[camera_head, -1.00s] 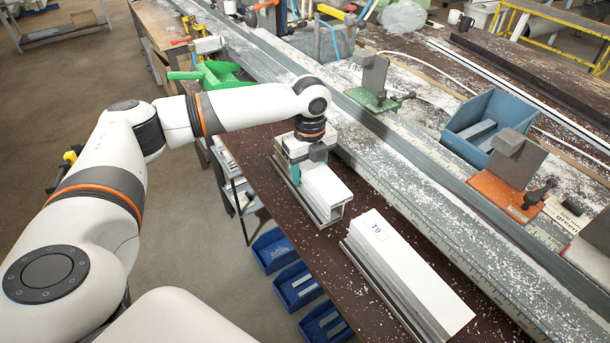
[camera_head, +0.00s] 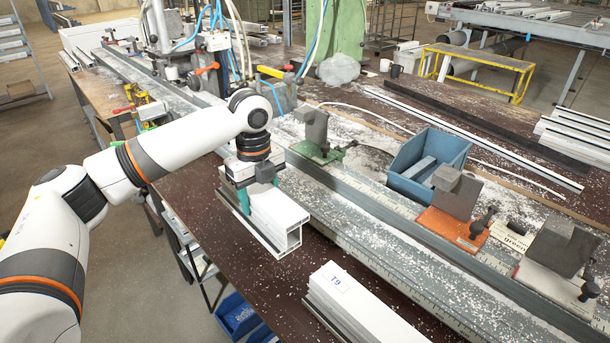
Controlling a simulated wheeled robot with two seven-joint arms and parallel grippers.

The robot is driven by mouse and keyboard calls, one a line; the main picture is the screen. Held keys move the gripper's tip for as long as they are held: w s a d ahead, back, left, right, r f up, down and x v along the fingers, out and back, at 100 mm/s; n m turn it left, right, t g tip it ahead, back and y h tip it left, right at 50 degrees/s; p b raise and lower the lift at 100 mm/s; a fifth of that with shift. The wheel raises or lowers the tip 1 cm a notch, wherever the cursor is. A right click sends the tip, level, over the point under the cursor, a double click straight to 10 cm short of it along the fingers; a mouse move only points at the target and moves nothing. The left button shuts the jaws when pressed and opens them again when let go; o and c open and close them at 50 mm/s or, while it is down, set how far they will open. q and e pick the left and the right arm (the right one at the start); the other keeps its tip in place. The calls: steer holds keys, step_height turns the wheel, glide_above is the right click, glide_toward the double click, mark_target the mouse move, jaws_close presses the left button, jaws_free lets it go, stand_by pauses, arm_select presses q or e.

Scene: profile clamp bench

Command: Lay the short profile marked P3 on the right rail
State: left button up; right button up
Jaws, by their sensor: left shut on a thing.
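My left gripper (camera_head: 253,192) points down over the dark bench and is shut on the rear part of a short white hollow profile (camera_head: 283,220). Its open square end faces the front right. No mark shows on it, so I cannot read whether it is P3. A thin grey strip (camera_head: 254,234) runs along its left side; I cannot tell whether the profile rests or hovers. A white profile marked T9 (camera_head: 352,305) lies nearer, cut off by the lower picture edge. I cannot tell which piece is the right rail. My right gripper is out of view.
A long grey scaled bed (camera_head: 345,232) runs along the bench, strewn with chips. On it stand a green-based stop (camera_head: 318,150) and an orange-based stop (camera_head: 450,226). A blue bin (camera_head: 428,160) stands behind. Dark bench top is bare between the two white profiles.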

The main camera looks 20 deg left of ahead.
mark_target(279, 213)
arm_select(q)
steer(key=shift+r, duration=0.3)
steer(key=shift+s+d+n, duration=0.2)
steer(key=shift+d+n, duration=0.3)
steer(key=shift+n, duration=0.2)
steer(key=s+d+n, duration=0.1)
steer(key=d+n, duration=0.1)
steer(key=n, duration=0.1)
steer(key=s+d+n, duration=0.1)
steer(key=d+n, duration=0.1)
steer(key=n, duration=0.1)
steer(key=s+d+n+p, duration=0.1)
steer(key=s+d+n, duration=0.1)
steer(key=n, duration=0.1)
steer(key=shift+d+f+n, duration=0.15)
steer(key=shift+f+n, duration=0.15)
steer(key=shift+f, duration=0.1)
steer(key=s+d+n+p, duration=0.1)
steer(key=s+d+n, duration=0.5)
steer(key=n, duration=0.6)
steer(key=shift+s+f, duration=0.25)
steer(key=shift+s, duration=0.05)
